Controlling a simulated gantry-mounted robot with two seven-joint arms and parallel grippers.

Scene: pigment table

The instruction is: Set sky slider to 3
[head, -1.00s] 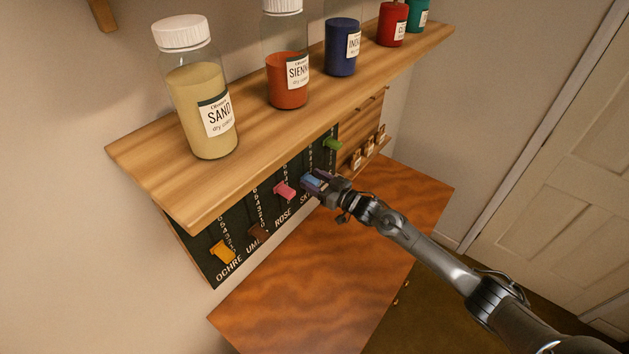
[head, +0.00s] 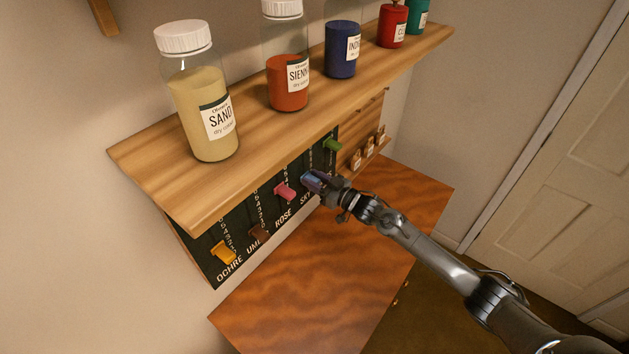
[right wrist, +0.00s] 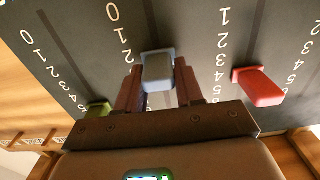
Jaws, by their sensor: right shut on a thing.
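The sky slider's blue knob (head: 309,183) stands out from the dark slider panel (head: 231,232), above the SKY label. My right gripper (head: 317,181) is shut on this knob. In the right wrist view, the knob (right wrist: 158,72) sits between the two fingers of the gripper (right wrist: 160,88). The 0, 1 and 2 of its scale show beside the slot, and the knob is just past the 2. The marks beyond are hidden behind my finger. My left gripper is not in view.
The pink rose knob (head: 284,191) and green knob (head: 332,144) flank it. The brown umber (head: 258,234) and ochre (head: 222,252) knobs are further left. A wooden shelf (head: 270,135) with pigment jars overhangs the panel. A clear wooden top (head: 320,285) lies below.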

